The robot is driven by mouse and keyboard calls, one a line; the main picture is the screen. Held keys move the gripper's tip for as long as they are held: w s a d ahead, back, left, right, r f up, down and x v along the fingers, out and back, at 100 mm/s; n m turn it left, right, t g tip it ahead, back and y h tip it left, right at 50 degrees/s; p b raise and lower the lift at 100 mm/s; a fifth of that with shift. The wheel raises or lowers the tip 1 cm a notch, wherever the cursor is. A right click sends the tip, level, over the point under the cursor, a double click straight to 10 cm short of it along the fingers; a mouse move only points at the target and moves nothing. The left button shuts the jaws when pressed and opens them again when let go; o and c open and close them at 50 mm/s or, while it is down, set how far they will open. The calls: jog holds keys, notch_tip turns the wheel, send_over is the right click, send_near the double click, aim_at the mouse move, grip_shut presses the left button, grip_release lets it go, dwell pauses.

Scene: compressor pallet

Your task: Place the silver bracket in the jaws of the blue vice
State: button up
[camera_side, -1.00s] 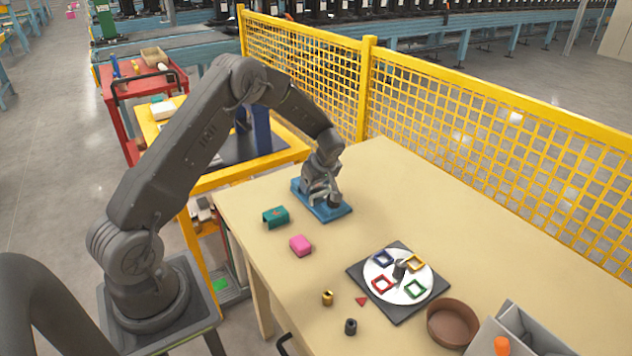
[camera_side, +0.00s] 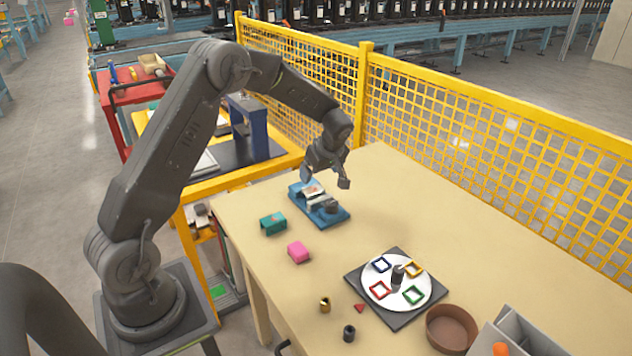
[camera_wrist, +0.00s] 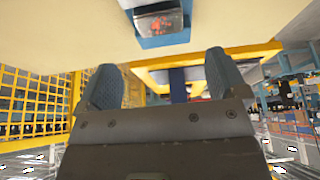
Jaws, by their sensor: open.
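The blue vice (camera_side: 338,217) stands on the tan table near its far left part. The silver bracket (camera_side: 312,189), with a reddish mark on it, sits at the vice's jaws. In the wrist view the bracket (camera_wrist: 160,20) shows as a grey piece with red-orange marks within the blue vice (camera_wrist: 165,41), partly cut off by the frame's top. I cannot tell how deep it sits between the jaws. My gripper (camera_side: 325,181) is just above the vice, fingers apart and empty, clear of the bracket. Its two spread fingers also show in the wrist view (camera_wrist: 162,80).
A teal block (camera_side: 273,224) and a pink block (camera_side: 298,252) lie left of and nearer than the vice. A dark square plate with a white disc (camera_side: 396,283) and a brown bowl (camera_side: 452,328) are nearer. A yellow mesh fence (camera_side: 480,135) runs behind the table.

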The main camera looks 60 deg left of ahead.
jog(key=s+d+r+m+t+h, duration=0.1)
jog(key=s+d+r+m, duration=0.4)
jog(key=r, duration=0.3)
jog(key=s+d+r+m+t+h, duration=0.1)
jog(key=s+d+r+m, duration=0.1)
jog(key=s+d+r, duration=0.45)
jog(key=s+d+r+m+t+h, duration=0.1)
jog(key=s+d+r+m, duration=0.1)
jog(key=s+d+m, duration=0.3)
jog(key=s+d+r+m+t+h, duration=0.1)
jog(key=s+d+m, duration=0.4)
jog(key=s, duration=0.6)
jog(key=shift+d+r+m+t+h, duration=0.4)
jog(key=shift+r+m+t, duration=0.15)
jog(key=shift+t, duration=0.25)
